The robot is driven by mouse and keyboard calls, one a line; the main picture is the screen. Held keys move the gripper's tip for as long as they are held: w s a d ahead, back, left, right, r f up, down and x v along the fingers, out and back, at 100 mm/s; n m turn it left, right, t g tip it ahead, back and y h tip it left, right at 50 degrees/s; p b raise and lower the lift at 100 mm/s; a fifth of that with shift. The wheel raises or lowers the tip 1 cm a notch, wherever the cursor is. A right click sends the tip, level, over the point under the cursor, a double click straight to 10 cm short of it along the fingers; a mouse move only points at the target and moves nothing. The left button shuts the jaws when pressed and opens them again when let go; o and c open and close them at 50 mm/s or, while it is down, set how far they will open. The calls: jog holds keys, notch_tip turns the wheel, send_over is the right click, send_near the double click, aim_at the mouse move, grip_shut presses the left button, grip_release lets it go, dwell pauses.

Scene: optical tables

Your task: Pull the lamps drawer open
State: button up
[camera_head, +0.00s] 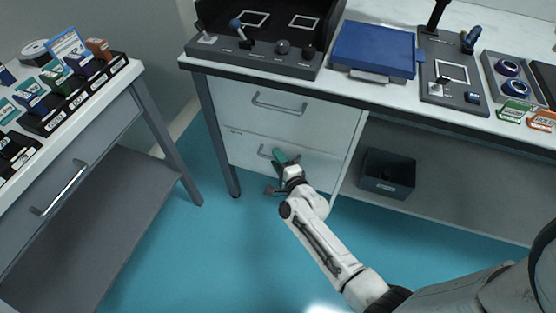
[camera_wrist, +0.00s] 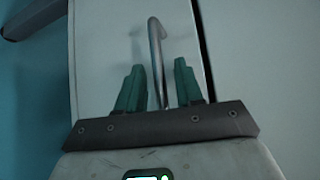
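A white cabinet under the back table has an upper drawer (camera_head: 262,108) and a lower drawer (camera_head: 245,150), both closed, each with a bar handle. Which one is the lamps drawer cannot be read; a small label on the lower front is illegible. My gripper (camera_head: 281,160) is at the lower drawer's handle (camera_head: 264,152) and hides part of it. In the wrist view, the green fingers of my gripper (camera_wrist: 159,85) are open, with the metal handle (camera_wrist: 154,45) running between them.
The left table has another handled drawer (camera_head: 50,200) and a lower shelf. A dark bin (camera_head: 388,173) stands on the shelf right of the cabinet. A table leg (camera_head: 222,150) is just left of the cabinet. Blue floor in front is clear.

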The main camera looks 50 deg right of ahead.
jog(key=shift+w, duration=0.1)
jog(key=shift+c, duration=0.2)
grip_shut()
dwell(0.5)
